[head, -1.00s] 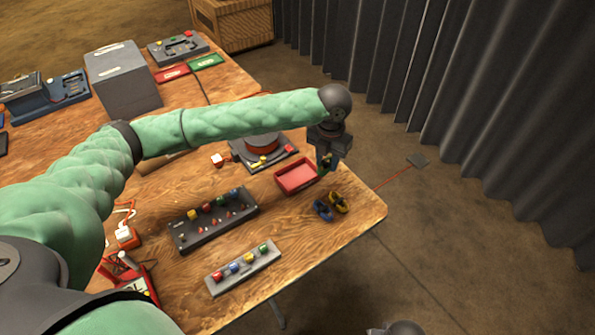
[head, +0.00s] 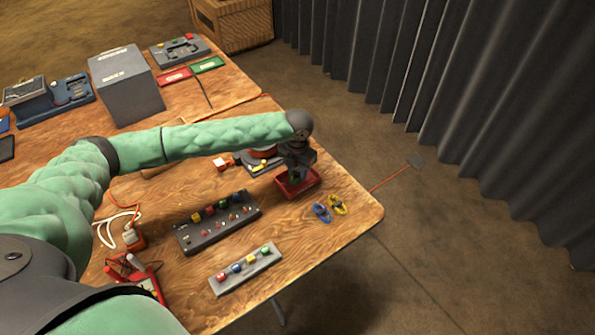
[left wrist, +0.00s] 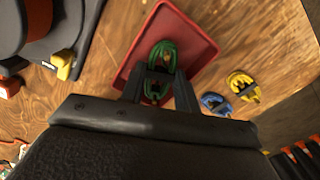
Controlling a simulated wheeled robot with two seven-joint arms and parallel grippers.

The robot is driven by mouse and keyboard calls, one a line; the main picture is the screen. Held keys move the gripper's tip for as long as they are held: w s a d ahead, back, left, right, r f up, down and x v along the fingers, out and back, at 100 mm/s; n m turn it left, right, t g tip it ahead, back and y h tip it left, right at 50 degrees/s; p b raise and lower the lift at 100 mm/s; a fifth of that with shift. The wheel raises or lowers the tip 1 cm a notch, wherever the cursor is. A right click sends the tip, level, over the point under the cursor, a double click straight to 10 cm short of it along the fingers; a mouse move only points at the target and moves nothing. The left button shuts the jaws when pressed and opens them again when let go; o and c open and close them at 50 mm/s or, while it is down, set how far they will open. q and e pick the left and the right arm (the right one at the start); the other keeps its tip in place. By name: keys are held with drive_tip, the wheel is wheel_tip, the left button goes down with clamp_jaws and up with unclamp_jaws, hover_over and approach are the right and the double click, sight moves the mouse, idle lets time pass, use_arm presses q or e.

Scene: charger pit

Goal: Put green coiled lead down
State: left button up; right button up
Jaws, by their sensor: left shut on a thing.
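My left gripper (head: 297,174) is over the red tray (head: 316,186) near the table's right end, pointing down. It is shut on the green coiled lead (left wrist: 161,58), which shows between the fingers in the left wrist view, in front of the red tray (left wrist: 205,48). Whether the lead touches the tray floor I cannot tell. In the head view the lead is mostly hidden by the gripper. A blue coiled lead (head: 321,212) and a yellow coiled lead (head: 338,204) lie on the bare wood just right of the tray. My right gripper does not show.
A dark panel with coloured knobs (head: 217,221) and a grey strip with coloured buttons (head: 245,269) lie nearer on the table. A round-topped device (head: 262,160) stands just left of the tray. Bare wood (head: 300,240) is free in front of the leads.

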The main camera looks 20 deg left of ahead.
sight(298, 173)
use_arm(q)
drive_tip(key=shift+f, duration=0.7)
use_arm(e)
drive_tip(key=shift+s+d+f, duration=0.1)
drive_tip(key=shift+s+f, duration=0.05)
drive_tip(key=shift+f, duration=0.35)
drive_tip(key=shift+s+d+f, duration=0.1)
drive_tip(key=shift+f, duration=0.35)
use_arm(q)
drive_tip(key=shift+f, duration=0.6)
drive_tip(key=o, duration=0.7)
drive_tip(key=shift+w+r, duration=0.1)
drive_tip(key=shift+r, duration=0.75)
drive_tip(key=shift+r+b, duration=1.7)
drive_tip(key=shift+r, duration=4.05)
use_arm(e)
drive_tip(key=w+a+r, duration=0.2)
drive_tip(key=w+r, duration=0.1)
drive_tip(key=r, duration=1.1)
